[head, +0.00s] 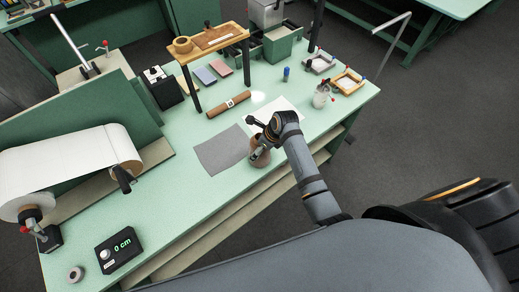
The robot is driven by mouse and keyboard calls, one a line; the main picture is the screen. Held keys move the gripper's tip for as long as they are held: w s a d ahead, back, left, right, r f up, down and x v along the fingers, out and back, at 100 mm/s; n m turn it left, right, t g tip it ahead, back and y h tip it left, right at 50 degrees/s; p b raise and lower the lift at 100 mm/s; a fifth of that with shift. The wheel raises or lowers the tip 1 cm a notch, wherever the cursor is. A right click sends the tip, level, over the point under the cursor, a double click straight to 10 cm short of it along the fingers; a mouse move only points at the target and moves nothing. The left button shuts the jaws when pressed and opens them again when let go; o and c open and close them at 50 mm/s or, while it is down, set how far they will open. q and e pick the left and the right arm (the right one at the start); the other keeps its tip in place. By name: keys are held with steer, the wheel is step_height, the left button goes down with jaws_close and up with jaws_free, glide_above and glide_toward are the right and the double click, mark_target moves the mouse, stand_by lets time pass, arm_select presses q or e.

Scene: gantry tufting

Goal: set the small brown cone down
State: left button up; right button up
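The small brown cone (260,158) shows just below my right gripper (257,144), near the front edge of the green table (185,215). The gripper's dark fingers are at the cone's upper part and appear closed on it. The fingers and wrist hide part of the cone. I cannot tell whether its base touches the table. A grey sheet (221,150) lies flat to its left, and a white sheet (288,104) lies partly behind my wrist. My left gripper is not in view.
A brown roll (228,104) lies behind the grey sheet. A wooden shelf (210,42) on dark posts stands at the back. A glass jar (321,97) and small trays (347,82) are at right. A paper roll (75,158) and length counter (119,250) are at left.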

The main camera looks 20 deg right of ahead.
steer(key=c, duration=1.5)
steer(key=shift+o, duration=0.2)
steer(key=shift+r, duration=0.15)
steer(key=b+v, duration=0.2)
steer(key=v, duration=0.1)
steer(key=shift+w+a+r, duration=0.1)
steer(key=shift+a+r, duration=0.05)
steer(key=shift+r, duration=0.2)
steer(key=s+d+r+b, duration=0.2)
steer(key=s+d+r, duration=0.3)
steer(key=s+r, duration=0.4)
steer(key=s, duration=0.3)
steer(key=shift+r, duration=0.15)
